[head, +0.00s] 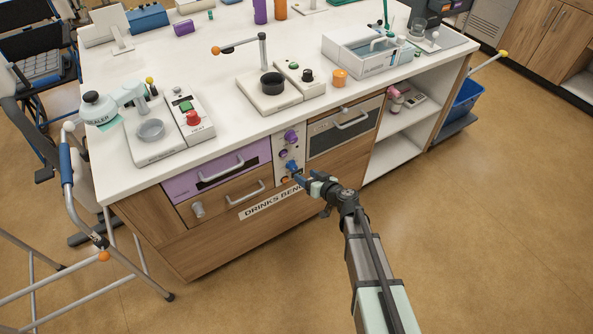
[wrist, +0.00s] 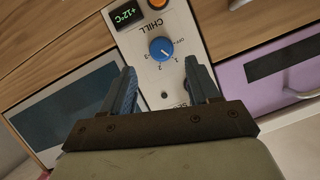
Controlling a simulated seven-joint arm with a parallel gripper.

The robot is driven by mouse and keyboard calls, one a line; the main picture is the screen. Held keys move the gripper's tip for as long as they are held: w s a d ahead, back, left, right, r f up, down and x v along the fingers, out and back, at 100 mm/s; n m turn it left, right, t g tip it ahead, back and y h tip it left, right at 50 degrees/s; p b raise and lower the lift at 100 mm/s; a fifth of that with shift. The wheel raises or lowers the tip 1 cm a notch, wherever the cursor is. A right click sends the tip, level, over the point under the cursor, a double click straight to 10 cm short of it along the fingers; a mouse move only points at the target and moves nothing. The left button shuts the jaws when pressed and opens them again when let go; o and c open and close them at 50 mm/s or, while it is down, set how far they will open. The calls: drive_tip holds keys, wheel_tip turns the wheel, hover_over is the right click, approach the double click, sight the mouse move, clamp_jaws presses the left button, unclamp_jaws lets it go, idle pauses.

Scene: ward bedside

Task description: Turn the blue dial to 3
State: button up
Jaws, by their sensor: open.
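The blue dial (wrist: 161,48) sits on a pale panel (wrist: 142,32) under the word CHILL, which appears upside down in the wrist view. Small marks including OFF and numbers ring it. A white pointer line shows on its face, slanting to the lower right in this view; I cannot tell exactly which mark it meets. In the head view the blue dial (head: 292,167) is low on the bench-front panel. My gripper (wrist: 160,82) is open and empty, its two blue fingers apart, with the dial just beyond and between the tips. My gripper also shows in the head view (head: 304,180).
A display (wrist: 126,14) reading +12°C is beside the dial. Purple knobs (head: 291,136) are higher on the panel. A purple drawer (head: 217,170) with a handle is to the left, and a dark-fronted unit (head: 345,126) with a handle to the right.

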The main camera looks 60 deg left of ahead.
sight(295, 169)
drive_tip(key=x, duration=0.7)
drive_tip(key=c, duration=1)
drive_tip(key=shift+c, duration=0.2)
